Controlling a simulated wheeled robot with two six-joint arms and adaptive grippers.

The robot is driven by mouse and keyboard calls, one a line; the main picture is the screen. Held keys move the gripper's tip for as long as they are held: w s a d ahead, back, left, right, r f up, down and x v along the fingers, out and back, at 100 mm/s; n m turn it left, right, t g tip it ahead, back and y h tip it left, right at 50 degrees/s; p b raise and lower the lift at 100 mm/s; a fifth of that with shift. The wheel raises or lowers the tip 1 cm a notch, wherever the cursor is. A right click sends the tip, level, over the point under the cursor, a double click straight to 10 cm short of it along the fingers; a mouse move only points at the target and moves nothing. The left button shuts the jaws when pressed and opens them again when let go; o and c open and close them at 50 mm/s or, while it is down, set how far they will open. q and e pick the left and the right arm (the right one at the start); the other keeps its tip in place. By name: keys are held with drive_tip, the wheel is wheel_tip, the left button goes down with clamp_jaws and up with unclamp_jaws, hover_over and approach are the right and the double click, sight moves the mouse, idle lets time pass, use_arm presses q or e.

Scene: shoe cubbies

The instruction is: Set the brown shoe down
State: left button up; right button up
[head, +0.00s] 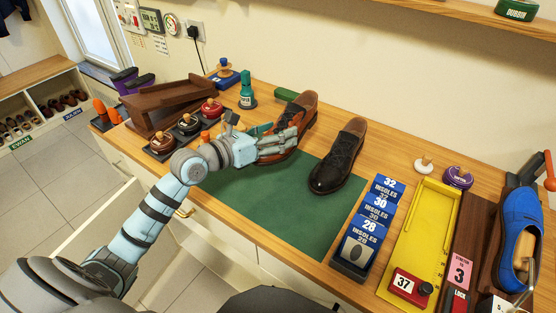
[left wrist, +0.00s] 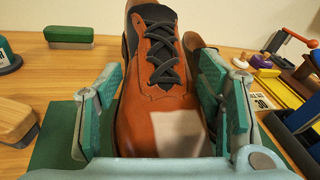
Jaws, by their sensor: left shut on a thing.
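The brown shoe (head: 297,113) with dark laces is at the back of the green mat (head: 230,205) in the head view. My left gripper (head: 281,143) is shut on it, fingers on either side of its front part. In the left wrist view the shoe (left wrist: 160,100) fills the middle between the finger pads, toe toward the camera, with a pale patch on its toe. I cannot tell whether its sole touches the mat. A black shoe (head: 338,158) stands just right of it, partly on the mat. My right gripper is not in view.
An insole box (head: 358,250) and a yellow measuring tray (head: 424,230) stand right of the mat. A blue shoe (head: 522,235) is at the far right. Polish tins (head: 188,123) and a wooden rack (head: 165,100) are at the left. The mat's front is clear.

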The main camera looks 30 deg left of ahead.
use_arm(q)
wheel_tip(320, 180, down, 6)
drive_tip(key=b, duration=0.2)
drive_tip(key=shift+f+b, duration=0.2)
drive_tip(key=shift+b, duration=0.15)
drive_tip(key=shift+f, duration=0.1)
drive_tip(key=o, duration=1.6)
